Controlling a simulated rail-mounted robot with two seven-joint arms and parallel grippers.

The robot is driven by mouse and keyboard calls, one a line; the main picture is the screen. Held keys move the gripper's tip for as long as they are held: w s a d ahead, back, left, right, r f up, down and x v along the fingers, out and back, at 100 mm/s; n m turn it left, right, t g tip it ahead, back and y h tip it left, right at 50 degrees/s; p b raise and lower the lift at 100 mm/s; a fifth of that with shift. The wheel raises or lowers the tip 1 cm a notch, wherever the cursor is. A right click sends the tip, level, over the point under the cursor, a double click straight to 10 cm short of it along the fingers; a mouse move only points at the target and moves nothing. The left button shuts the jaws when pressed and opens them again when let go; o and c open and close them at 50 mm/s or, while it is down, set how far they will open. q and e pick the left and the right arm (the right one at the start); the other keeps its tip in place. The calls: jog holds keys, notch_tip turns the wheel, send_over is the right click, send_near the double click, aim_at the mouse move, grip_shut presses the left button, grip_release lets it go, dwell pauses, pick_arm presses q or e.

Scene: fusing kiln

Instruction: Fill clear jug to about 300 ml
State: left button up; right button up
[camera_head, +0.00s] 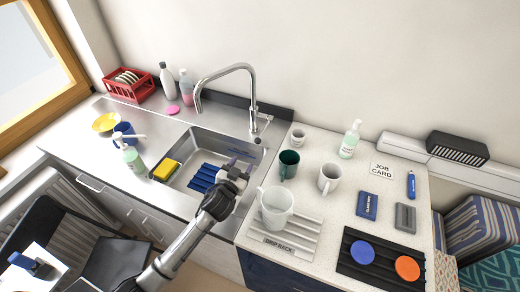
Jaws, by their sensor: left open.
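The clear jug (276,214) stands upright on the drip rack (294,246) at the counter's front left; I see no clear liquid level in it. The tall curved tap (252,98) stands behind the sink (190,148), its spout over the basin. I cannot make out running water. My left gripper (236,166) is open and empty over the right side of the sink, left of and behind the jug, apart from it. My right gripper is not in view.
A white mug (329,178), a green mug (288,164) and a small cup (298,136) stand behind the jug. A soap bottle (349,140) is farther back. A yellow sponge (166,170) lies at the sink's left edge. A dark mat (382,262) holds blue and orange discs at right.

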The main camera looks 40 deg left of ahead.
aim_at(260, 137)
pick_arm(q)
jog(key=shift+t, duration=0.4)
jog(key=b+x, duration=0.1)
jog(key=x, duration=0.3)
jog(key=f+b+x, duration=0.1)
jog(key=x, duration=0.4)
jog(key=b+x, duration=0.1)
jog(key=x, duration=0.3)
jog(key=shift+w+f, duration=0.2)
jog(key=shift+w, duration=0.2)
jog(key=shift+x, duration=0.85)
jog(key=shift+w, duration=0.2)
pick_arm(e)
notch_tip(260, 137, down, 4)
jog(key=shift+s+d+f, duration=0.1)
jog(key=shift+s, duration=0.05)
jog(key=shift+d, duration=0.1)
pick_arm(q)
grip_shut()
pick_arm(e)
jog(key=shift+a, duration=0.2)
